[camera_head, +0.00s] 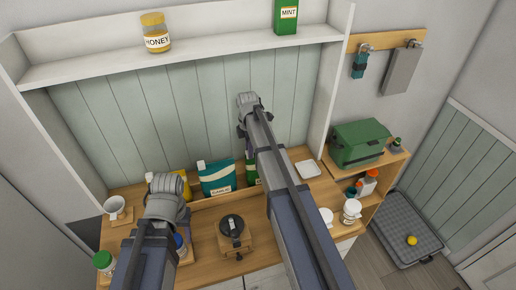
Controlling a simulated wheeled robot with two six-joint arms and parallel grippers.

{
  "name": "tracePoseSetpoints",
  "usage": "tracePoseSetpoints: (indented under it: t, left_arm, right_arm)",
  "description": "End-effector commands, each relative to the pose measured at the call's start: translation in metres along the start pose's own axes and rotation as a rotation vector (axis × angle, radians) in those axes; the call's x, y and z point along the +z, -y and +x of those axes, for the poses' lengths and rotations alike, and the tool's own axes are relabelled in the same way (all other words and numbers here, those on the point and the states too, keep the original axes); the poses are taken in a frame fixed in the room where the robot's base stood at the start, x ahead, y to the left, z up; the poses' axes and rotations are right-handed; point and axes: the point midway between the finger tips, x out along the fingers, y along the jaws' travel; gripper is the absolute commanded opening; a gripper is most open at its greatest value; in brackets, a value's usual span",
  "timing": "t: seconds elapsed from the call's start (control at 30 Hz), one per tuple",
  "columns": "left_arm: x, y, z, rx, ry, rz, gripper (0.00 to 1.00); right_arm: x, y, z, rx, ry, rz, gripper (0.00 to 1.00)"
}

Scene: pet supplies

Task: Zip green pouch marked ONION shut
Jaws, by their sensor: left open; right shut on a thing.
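A green package (252,171) with a pale label stands at the back of the counter, mostly hidden behind my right arm. I cannot read its label, so I cannot tell whether it is the ONION pouch; no zip shows. My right gripper (242,129) is high in front of the back panel, above and slightly left of this package. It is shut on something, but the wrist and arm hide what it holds. My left gripper (164,190) is open over the left part of the counter, left of the package; its fingertips are largely hidden by its wrist.
A teal pouch (216,179) stands between my arms, with a yellow item (186,184) at its left. A dark round-topped device (232,226) is in front. A white mug (115,207) and green-lidded jar (104,262) stand left; white-lidded jars (351,209) stand right. A shelf is above.

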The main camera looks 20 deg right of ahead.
Motion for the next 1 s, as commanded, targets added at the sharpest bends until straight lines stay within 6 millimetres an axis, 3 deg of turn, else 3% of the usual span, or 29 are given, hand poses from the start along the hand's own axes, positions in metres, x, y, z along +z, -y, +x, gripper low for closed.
tracePoseSetpoints:
  t: [0.23,0.27,0.53,1.0]
  left_arm:
    - [0.0000,0.0000,0.0001,0.000,0.000,0.000,0.50]
    - [0.0000,0.0000,0.0001,0.000,0.000,0.000,0.50]
    - [0.0000,0.0000,0.0001,0.000,0.000,0.000,0.50]
    - [0.0006,0.0008,-0.0090,0.000,0.000,0.001,0.50]
  right_arm:
    - [-0.0029,0.0003,0.0001,-0.001,-0.006,-0.001,0.00]
    - [-0.0029,0.0003,0.0001,-0.001,-0.006,-0.001,0.29]
    - [-0.0020,0.0002,0.0001,-0.001,-0.004,-0.001,0.60]
    - [-0.0013,0.0001,-0.0091,0.000,-0.003,-0.001,0.60]
